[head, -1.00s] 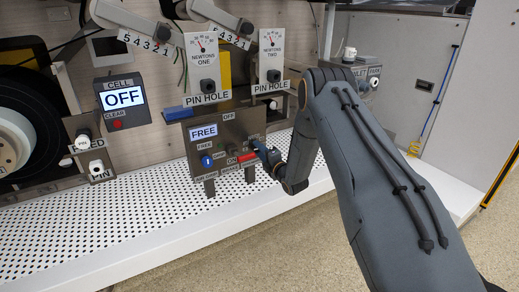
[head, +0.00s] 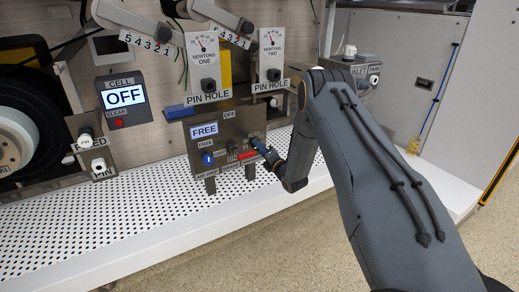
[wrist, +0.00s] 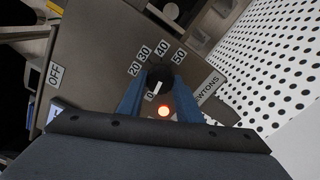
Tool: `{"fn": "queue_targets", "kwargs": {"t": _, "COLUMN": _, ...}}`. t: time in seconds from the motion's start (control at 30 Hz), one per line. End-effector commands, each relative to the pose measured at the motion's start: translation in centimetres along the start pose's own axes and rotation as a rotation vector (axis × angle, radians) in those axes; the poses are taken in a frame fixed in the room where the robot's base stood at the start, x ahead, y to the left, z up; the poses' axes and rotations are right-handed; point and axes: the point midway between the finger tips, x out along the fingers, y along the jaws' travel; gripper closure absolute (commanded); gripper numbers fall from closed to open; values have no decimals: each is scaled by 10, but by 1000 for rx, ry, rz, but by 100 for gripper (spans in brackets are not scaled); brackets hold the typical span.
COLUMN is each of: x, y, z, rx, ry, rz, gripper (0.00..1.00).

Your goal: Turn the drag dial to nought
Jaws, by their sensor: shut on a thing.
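The drag dial (wrist: 159,77) is a dark round knob with a white mark, seen in the wrist view between the blue fingers of my gripper (wrist: 160,93). My gripper is shut on the dial. Number labels 20, 30, 40 and 50 curve around its far side. The white mark lies on the dial's near side, close to a partly hidden label that looks like 0. A NEWTONS label (wrist: 209,88) is beside the right finger. In the head view my gripper (head: 259,146) is at the right part of the grey panel (head: 232,128) and hides the dial.
An orange lamp (wrist: 165,111) glows between the fingers. The panel's display (head: 204,130) reads FREE, with a blue knob (head: 208,159) below it and a red bar (head: 247,155) near my gripper. The white perforated shelf (head: 130,215) is clear in front.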

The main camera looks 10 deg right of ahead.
Motion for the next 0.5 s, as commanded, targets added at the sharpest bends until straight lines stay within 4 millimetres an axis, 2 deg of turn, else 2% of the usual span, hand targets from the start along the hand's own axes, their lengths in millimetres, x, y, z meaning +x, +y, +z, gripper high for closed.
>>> {"fn": "queue_targets", "kwargs": {"t": 0.03, "x": -1, "y": -1, "z": -2, "rx": 0, "ry": 3, "rz": -2, "gripper": 91}}
{"fn": "queue_targets", "kwargs": {"t": 0.07, "x": -1, "y": -1, "z": -2, "rx": 0, "ry": 3, "rz": -2, "gripper": 67}}
{"fn": "queue_targets", "kwargs": {"t": 0.17, "x": -1, "y": -1, "z": -1, "rx": 0, "ry": 2, "rz": -2, "gripper": 50}}
{"fn": "queue_targets", "kwargs": {"t": 0.5, "x": -3, "y": 0, "z": 0, "rx": 1, "ry": 1, "rz": -1, "gripper": 50}}
